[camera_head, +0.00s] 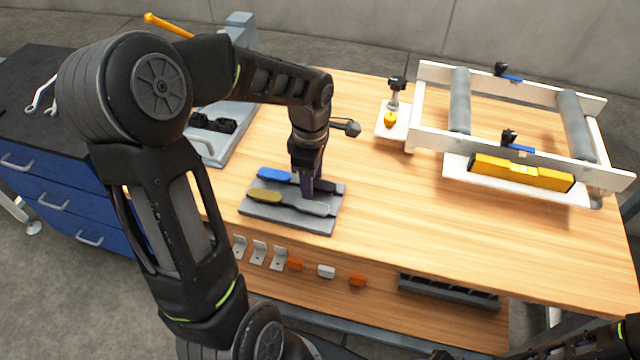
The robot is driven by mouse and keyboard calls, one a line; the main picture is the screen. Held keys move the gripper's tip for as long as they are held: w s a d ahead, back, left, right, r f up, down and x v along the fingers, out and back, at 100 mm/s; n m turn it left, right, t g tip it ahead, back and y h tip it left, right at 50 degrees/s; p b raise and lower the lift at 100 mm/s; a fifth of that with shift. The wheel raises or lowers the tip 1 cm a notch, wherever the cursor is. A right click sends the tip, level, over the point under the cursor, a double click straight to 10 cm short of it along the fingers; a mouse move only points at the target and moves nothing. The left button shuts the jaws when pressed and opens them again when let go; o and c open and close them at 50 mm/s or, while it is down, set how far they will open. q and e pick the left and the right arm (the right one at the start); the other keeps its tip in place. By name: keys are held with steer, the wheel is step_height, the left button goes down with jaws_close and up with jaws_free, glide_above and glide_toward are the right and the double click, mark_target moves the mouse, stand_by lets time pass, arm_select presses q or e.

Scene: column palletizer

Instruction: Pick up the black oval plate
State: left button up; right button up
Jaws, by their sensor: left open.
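A dark grey tray (283,222) lies on the wooden table and holds several elongated plates. A black plate (334,188) shows at its back right, partly hidden behind my left gripper; I take it for the black oval plate. A blue plate (273,174), an olive-yellow plate (264,195) and a grey plate (313,208) are in the same tray. My left gripper (306,192) points down over the tray, open, with its fingertips beside the black plate's left end. Whether the fingers touch or straddle the plate is hidden. My right gripper is out of view.
A roller frame (505,148) with a yellow block (520,172) stands at the right. A grey fixture (230,140) is behind my left arm. A blue drawer cabinet (60,195) stands left. The tabletop right of the tray is clear.

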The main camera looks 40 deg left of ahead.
arm_select(q)
steer(key=shift+c, duration=0.2)
jaws_close()
stand_by(0.4)
